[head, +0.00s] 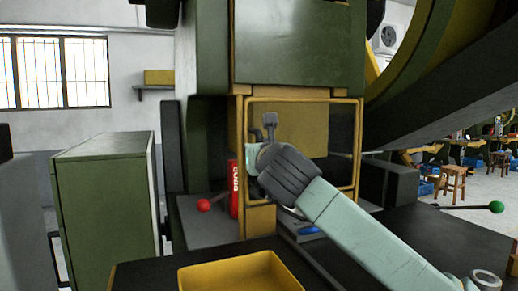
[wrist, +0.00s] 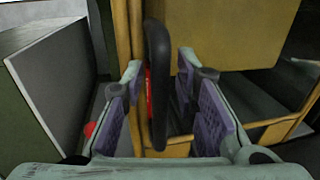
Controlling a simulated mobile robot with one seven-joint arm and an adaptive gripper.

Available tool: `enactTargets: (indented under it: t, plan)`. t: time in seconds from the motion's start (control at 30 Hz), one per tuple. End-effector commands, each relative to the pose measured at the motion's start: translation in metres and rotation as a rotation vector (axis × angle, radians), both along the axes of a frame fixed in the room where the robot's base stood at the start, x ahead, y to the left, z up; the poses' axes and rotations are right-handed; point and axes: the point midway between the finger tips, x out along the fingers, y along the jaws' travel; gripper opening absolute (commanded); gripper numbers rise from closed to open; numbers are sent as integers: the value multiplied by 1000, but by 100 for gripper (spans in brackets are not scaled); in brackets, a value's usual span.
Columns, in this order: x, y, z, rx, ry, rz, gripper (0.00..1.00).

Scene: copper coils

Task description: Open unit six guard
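The guard (head: 305,99) is a yellow-framed panel on the front of the green machine, and it looks closed. Its yellow frame post also shows in the wrist view (wrist: 122,35). A black upright bar handle (wrist: 157,95) stands out from the guard. My gripper (wrist: 160,75) is open, with one purple-padded finger on each side of the handle. Gaps show between the pads and the handle, so the fingers look apart from it. In the head view my gripper (head: 266,130) is in front of the guard's left part, and my wrist hides some of the frame.
A yellow tray (head: 240,272) stands in front on a dark surface. A red cylinder (head: 233,190) and a red-knobbed lever (head: 204,205) are left of the guard. A green-knobbed lever (head: 496,207) is at the right. A green cabinet (head: 100,205) stands at the left.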

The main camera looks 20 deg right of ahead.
Motion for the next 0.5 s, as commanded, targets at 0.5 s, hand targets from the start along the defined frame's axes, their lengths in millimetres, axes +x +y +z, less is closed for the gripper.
enactTargets:
  t: [0.5]
  plan:
    - [0, 0, 0, 0, 0, 0, 0]
